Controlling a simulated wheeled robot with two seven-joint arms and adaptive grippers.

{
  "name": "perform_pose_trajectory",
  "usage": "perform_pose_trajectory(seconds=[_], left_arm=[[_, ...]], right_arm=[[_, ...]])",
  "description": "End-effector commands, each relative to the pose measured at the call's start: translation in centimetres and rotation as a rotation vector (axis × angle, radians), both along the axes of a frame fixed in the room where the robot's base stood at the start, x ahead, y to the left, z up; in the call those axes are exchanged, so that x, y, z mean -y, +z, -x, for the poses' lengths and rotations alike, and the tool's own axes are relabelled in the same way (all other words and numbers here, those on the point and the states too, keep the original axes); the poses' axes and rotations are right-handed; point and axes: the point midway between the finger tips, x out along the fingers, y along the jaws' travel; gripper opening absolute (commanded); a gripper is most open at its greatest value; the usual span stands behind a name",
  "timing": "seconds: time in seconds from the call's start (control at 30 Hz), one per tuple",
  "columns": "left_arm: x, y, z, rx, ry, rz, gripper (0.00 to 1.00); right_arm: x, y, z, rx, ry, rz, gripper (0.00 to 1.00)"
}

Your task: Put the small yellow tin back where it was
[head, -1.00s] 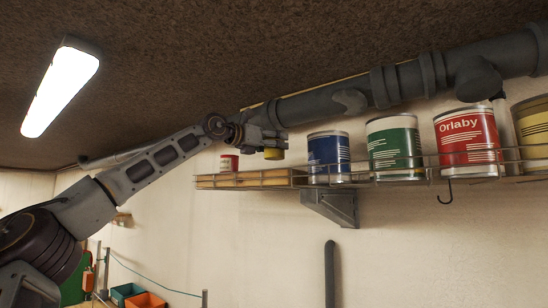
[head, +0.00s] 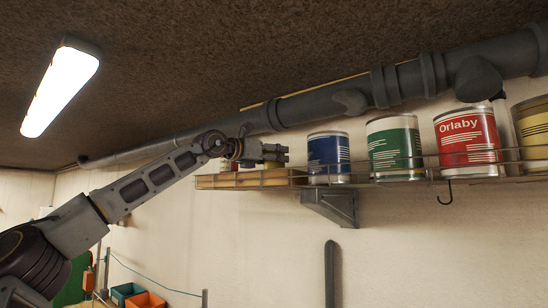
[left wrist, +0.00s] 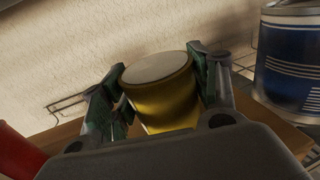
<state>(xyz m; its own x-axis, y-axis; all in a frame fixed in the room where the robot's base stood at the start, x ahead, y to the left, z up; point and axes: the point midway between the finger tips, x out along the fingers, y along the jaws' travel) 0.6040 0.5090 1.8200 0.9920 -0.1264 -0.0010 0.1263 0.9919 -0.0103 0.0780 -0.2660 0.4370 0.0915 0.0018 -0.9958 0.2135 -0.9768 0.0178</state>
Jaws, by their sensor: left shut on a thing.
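My left gripper (head: 275,154) is at the left end of the wall shelf (head: 250,183), shut on the small yellow tin. In the left wrist view, the yellow tin (left wrist: 166,103) sits upright between the two fingers of the gripper (left wrist: 158,88), its pale lid showing. In the head view the gripper largely hides the tin. The tin is over or on the wooden shelf board; I cannot tell whether its base touches it. My right gripper is not in view.
A blue can (head: 329,157) stands to the right of the gripper, then green (head: 394,145), red (head: 467,138) and yellow-labelled cans. A small red tin (left wrist: 18,152) is at the left. A wire rail edges the shelf. A thick grey pipe (head: 330,103) runs above.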

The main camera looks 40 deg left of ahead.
Motion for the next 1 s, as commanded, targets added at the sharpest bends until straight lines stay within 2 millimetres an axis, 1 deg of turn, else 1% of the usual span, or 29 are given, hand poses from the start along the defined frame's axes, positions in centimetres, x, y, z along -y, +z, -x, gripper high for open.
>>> perform_pose_trajectory(seconds=[0.1, 0.13, 0.3, 0.83, 1.0], left_arm=[[0.02, -0.17, 0.05, 0.002, 0.0, -0.001, 0.23], [0.0, -0.28, 0.0, 0.0, 0.0, 0.0, 0.62], [0.0, -0.22, 0.0, 0.0, 0.0, 0.0, 0.82], [-0.02, 0.11, -0.01, 0.0, 0.0, 0.0, 0.82], [-0.12, 0.04, 0.92, 0.001, 0.0, 0.0, 0.82]], right_arm=[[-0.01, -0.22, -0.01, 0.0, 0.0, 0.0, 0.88], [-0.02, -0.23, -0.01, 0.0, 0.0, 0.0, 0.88], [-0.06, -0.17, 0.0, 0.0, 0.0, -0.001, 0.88], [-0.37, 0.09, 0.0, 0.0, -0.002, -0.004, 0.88], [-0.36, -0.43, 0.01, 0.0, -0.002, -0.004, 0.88]])
